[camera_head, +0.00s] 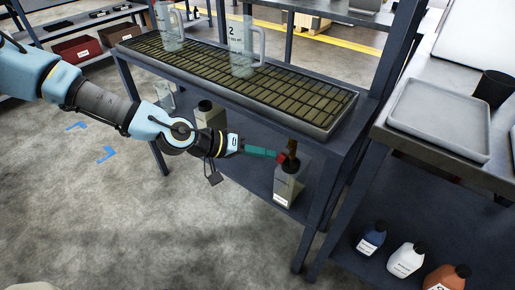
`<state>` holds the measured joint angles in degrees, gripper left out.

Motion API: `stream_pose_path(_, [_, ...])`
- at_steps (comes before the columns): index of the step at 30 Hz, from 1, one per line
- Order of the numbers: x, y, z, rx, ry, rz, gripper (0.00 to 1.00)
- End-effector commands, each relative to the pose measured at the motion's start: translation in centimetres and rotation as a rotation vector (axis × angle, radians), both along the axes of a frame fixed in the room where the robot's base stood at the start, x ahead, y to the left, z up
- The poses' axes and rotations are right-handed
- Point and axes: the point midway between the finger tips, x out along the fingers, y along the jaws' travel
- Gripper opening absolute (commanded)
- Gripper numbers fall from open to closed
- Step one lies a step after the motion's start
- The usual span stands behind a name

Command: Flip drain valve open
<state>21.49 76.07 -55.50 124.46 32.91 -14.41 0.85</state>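The drain valve (292,148) is a small brownish fitting under the front edge of the grated drain tray (318,131), near its right end. A small red part, which looks like its handle (282,158), sits at its left side. My gripper (276,154) reaches in from the left with teal fingers, their tips at or right beside the red part. I cannot tell whether they touch it, or whether the fingers are open or shut. A grey container (287,187) with a white label stands below the valve on the lower shelf.
Two clear jugs stand on the grating, one in the middle (243,55) and one farther back (170,28). A dark table leg (318,205) stands right of the container. A grey tray (438,117) lies on the right bench, with several bottles (405,260) below.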

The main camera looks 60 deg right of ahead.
Motion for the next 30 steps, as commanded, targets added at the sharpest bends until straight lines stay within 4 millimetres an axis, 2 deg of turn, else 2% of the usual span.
stream_pose_path(3, [-0.5, 0.0, -0.5, 0.001, 0.000, -0.001, 0.00])
stream_pose_path(10, [-0.4, 0.0, -0.3, 0.001, -0.001, 0.000, 0.00])
stream_pose_path(21, [-0.4, 0.0, 1.2, 0.000, -0.001, 0.000, 0.00])
stream_pose_path(30, [-0.4, 0.0, 1.3, 0.000, -0.001, 0.000, 0.00])
